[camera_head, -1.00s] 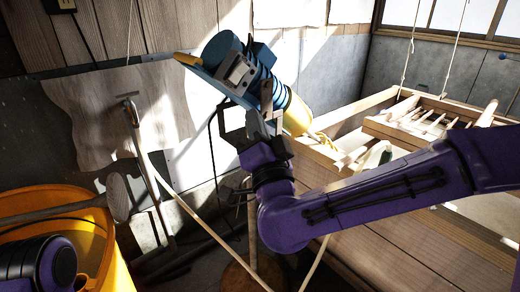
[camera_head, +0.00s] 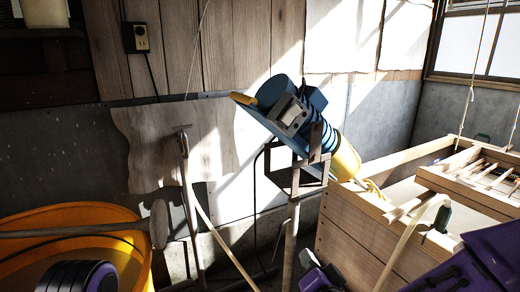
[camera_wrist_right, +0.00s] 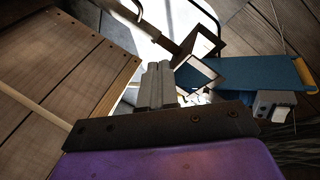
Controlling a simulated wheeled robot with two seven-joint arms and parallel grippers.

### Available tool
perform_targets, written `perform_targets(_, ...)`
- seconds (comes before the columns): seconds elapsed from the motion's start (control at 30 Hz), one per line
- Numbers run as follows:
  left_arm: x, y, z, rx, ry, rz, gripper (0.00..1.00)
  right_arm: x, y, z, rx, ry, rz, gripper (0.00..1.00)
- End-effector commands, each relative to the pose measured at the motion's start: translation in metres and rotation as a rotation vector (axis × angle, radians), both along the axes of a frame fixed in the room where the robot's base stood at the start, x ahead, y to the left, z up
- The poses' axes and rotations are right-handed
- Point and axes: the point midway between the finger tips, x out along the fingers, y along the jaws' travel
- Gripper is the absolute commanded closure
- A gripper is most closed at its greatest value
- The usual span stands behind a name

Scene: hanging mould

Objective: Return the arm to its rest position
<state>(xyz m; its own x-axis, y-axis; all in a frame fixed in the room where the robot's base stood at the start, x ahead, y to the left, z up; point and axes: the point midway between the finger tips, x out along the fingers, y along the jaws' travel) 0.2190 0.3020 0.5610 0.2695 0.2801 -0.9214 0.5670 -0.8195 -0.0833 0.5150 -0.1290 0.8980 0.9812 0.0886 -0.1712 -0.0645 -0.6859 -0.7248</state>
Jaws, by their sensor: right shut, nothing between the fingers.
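My right gripper (camera_wrist_right: 160,84) shows in the wrist view with its two grey fingers together and nothing between them. In the head view, purple parts of my right arm are at the bottom right and bottom centre, and its fingers cannot be made out. A blue motor unit (camera_head: 290,112) with a yellow end sits tilted on a metal stand (camera_head: 292,182), above and apart from the arm. In the wrist view its blue plate (camera_wrist_right: 245,76) and the stand's open frame (camera_wrist_right: 196,72) are beyond the fingers. My left gripper is out of view.
A wooden vat (camera_head: 345,232) stands at the right, with a slatted wooden mould (camera_head: 475,180) hanging on ropes over it. The vat also shows in the wrist view (camera_wrist_right: 70,60). A yellow tub (camera_head: 130,262) with a long-handled paddle (camera_head: 80,231) is at the lower left.

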Motion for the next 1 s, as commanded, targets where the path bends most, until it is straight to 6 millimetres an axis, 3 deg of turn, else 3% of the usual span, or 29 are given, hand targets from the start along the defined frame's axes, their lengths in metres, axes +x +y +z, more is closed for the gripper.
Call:
perform_targets(0.03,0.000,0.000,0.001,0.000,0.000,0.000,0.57,-0.010,-0.012,-0.044,-0.031,0.112,-0.013,1.00)
perform_targets(0.13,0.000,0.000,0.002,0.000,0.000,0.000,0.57,-0.041,-0.042,-0.126,-0.090,0.330,-0.047,1.00)
perform_targets(0.2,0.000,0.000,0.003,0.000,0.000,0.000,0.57,-0.072,-0.065,-0.177,-0.139,0.480,-0.074,1.00)
perform_targets(0.3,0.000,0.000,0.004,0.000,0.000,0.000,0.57,-0.129,-0.101,-0.240,-0.224,0.689,-0.109,1.00)
perform_targets(0.4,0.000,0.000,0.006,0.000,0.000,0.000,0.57,-0.192,-0.137,-0.285,-0.325,0.874,-0.135,1.00)
perform_targets(0.5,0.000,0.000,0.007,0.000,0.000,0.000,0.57,-0.246,-0.165,-0.311,-0.419,1.006,-0.138,1.00)
perform_targets(0.63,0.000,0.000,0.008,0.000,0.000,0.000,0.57,-0.289,-0.174,-0.327,-0.470,1.102,-0.113,1.00)
perform_targets(0.73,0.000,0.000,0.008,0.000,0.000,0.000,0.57,-0.298,-0.174,-0.330,-0.471,1.123,-0.107,1.00)
perform_targets(1.0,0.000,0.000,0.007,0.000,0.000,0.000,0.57,-0.297,-0.173,-0.330,-0.469,1.121,-0.107,1.00)
